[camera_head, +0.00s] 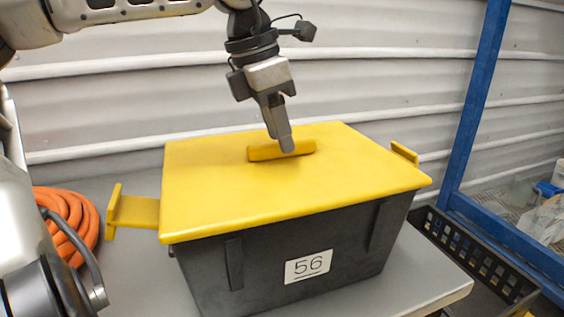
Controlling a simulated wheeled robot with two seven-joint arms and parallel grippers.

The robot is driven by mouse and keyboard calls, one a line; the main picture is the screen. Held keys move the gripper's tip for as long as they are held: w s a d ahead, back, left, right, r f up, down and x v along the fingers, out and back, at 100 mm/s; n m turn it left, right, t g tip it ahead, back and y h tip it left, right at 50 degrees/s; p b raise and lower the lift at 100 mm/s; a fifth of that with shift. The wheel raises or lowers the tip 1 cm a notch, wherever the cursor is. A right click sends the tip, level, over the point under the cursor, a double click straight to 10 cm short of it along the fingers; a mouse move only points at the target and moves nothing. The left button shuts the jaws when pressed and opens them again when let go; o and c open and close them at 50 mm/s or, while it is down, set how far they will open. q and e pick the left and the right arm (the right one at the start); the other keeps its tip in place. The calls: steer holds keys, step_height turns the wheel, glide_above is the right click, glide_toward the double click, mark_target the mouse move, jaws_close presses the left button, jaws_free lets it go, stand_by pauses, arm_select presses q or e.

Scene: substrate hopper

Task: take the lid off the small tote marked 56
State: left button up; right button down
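The small dark grey tote (340,262) stands on a grey table, with a white label reading 56 (308,267) on its front. Its flat yellow lid (220,190) lies on top and covers the opening. A yellow bar handle (262,152) stands up at the middle of the lid. My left gripper (286,148) points down at this handle, and a grey finger overlaps its near side. The far finger is hidden, so I cannot tell whether the fingers are closed on the bar. My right gripper is not in view.
Yellow side grips stick out at the left (135,211) and right (404,153). A coiled orange hose (70,222) lies left of the tote. A blue post (476,100) and a black perforated crate (470,255) are at the right. A ribbed wall (400,90) is behind.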

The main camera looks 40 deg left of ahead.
arm_select(q)
steer(key=shift+w+d+f, duration=0.1)
steer(key=shift+f, duration=0.4)
jaws_close()
steer(key=shift+r, duration=0.1)
